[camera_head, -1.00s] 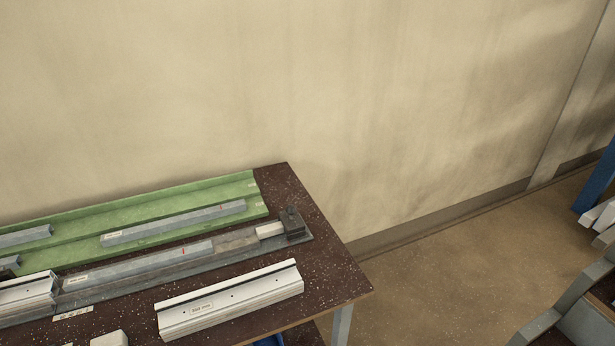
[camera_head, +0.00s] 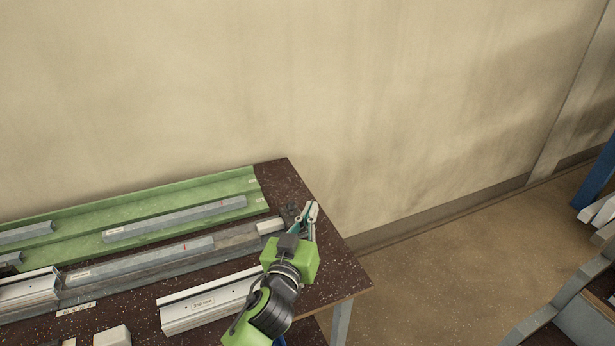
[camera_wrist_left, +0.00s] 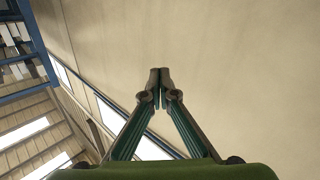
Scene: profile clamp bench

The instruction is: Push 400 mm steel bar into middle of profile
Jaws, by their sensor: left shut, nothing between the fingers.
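A long grey steel bar (camera_head: 150,261) with a red mark lies in the grey channel of the fixture. Its left end is close to a pale aluminium profile (camera_head: 28,289) at the left edge of the head view; I cannot tell whether it enters it. Its label is too small to read. A short pale block (camera_head: 270,226) lies in the same channel, apart from the bar's right end. My left gripper (camera_head: 310,212) is shut and empty at the channel's right end, beside the dark end block (camera_head: 289,213). In the left wrist view its fingertips (camera_wrist_left: 160,73) meet. My right gripper is not in view.
A green tray (camera_head: 245,185) behind holds more grey bars (camera_head: 175,217). A small pale block (camera_head: 113,336) is at the front. The dark table's right corner (camera_head: 340,280) is clear.

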